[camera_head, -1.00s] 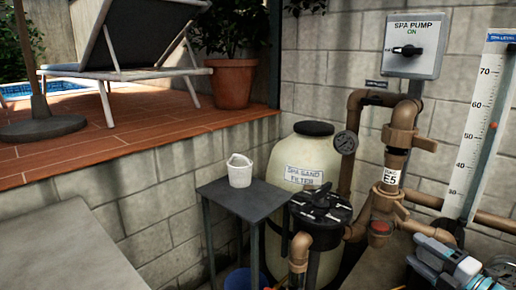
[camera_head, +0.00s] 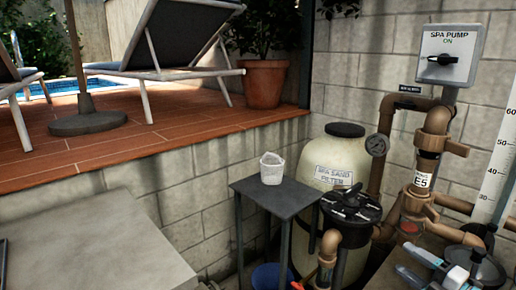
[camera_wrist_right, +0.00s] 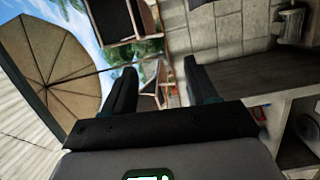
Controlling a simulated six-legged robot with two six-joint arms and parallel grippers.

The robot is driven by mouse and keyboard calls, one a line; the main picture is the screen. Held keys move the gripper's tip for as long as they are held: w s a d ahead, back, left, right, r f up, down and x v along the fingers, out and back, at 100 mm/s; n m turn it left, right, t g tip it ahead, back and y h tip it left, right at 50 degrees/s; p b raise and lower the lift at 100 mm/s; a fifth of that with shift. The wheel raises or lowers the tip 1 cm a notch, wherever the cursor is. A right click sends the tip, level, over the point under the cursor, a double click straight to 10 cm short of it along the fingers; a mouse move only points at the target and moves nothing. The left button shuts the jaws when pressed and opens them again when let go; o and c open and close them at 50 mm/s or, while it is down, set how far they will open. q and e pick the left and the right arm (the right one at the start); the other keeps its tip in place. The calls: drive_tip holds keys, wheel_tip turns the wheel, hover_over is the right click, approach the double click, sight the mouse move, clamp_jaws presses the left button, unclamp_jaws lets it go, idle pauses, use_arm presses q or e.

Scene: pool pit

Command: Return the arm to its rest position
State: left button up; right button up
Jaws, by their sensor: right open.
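That view looks out past the fingers to a parasol, sky and a block wall. My left gripper is not in the head view.
A dark side table (camera_head: 285,199) holds a white basket (camera_head: 272,170). The spa pump switch (camera_head: 449,58) is on the wall. A grey ledge (camera_head: 90,245) is bare.

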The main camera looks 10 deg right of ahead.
drive_tip(key=a+f+m+g+p, duration=0.3)
drive_tip(key=a+f+m, duration=0.2)
drive_tip(key=a+f, duration=0.5)
drive_tip(key=a+f+m+g+p, duration=0.25)
drive_tip(key=a+f+m, duration=0.2)
drive_tip(key=a, duration=0.85)
drive_tip(key=s+a+f+m+g+h+p, duration=0.15)
drive_tip(key=s+a+f+m+g, duration=0.3)
drive_tip(key=s+f, duration=0.45)
drive_tip(key=s+f+m+g+h, duration=0.1)
drive_tip(key=s+f+m+g, duration=0.2)
drive_tip(key=s+m, duration=0.2)
drive_tip(key=s+f+m+g+h, duration=0.1)
drive_tip(key=s+f+m+g, duration=0.2)
drive_tip(key=s, duration=0.6)
drive_tip(key=shift+s+f+m, duration=0.3)
drive_tip(key=shift+s+m, duration=0.05)
drive_tip(key=shift+m, duration=0.65)
